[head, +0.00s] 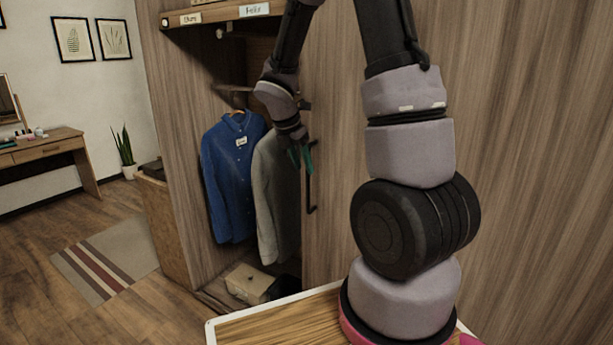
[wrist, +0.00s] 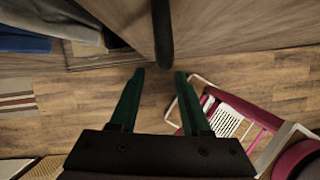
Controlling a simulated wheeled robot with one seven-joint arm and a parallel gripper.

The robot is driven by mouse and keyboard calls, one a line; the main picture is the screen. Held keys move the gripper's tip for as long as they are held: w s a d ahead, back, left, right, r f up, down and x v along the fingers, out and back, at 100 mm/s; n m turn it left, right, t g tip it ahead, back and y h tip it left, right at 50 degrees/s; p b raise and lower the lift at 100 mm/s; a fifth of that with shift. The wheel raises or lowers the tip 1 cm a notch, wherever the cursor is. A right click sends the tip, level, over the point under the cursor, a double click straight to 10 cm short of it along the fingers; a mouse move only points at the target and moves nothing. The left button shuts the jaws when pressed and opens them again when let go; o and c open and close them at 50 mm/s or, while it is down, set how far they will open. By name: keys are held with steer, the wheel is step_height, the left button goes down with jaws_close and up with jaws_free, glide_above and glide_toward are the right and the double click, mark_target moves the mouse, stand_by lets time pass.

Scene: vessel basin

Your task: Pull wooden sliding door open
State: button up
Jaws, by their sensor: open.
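The wooden sliding door (head: 335,245) covers the right part of the wardrobe. Its left edge stands beside an open section with hanging clothes. A black vertical bar handle (head: 310,190) is fixed near that edge. My gripper (head: 302,158) is at the handle's upper part, with green fingers apart. In the wrist view the fingers (wrist: 159,72) are open and empty. The dark handle (wrist: 163,40) lies just past the fingertips, roughly in line with the gap between them. I cannot tell whether a finger touches it.
A blue shirt (head: 230,175) and a grey garment (head: 275,195) hang left of the door. A box (head: 250,283) sits on the wardrobe floor. A labelled shelf (head: 225,12) is above. A striped rug (head: 105,262) and open floor lie left.

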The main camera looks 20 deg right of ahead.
steer(key=shift+v, duration=2.35)
